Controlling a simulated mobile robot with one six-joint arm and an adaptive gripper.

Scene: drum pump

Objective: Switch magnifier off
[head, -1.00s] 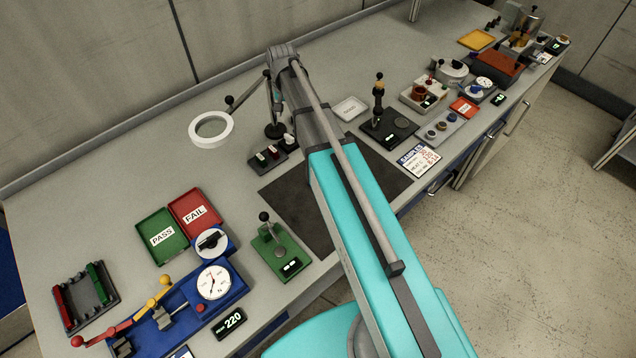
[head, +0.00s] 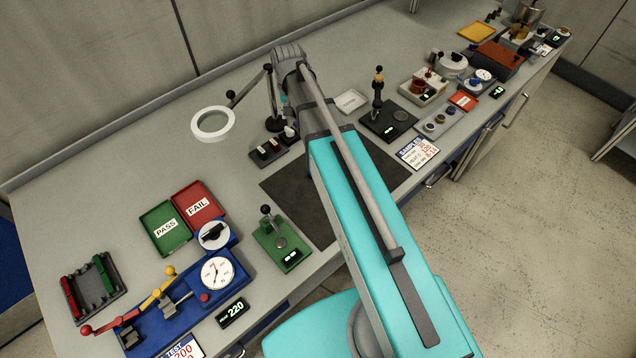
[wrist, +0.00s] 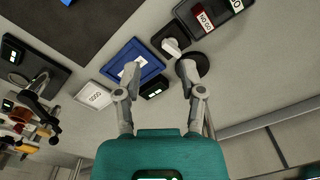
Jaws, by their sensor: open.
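The magnifier's white ring (head: 213,124) hangs over the bench at the left of my arm in the head view. Its thin jointed stand rises from a dark round base (head: 275,124), partly behind my arm. The wrist view shows a dark disc (wrist: 198,62), which looks like this base. Beside it is a small black box with a white lever or knob (wrist: 172,46), which also shows in the head view (head: 290,132). I cannot tell its on or off position. My gripper (wrist: 159,74) is open and empty, with its fingers spread below this box in the picture. My arm mostly hides it in the head view.
A blue-framed tray (wrist: 133,62) and a small black display (wrist: 155,88) lie close to the left finger. A NO GO box (wrist: 204,18) is beyond the knob. A GOOD tray (wrist: 95,97) lies left. The dark mat (head: 300,200) is bare.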

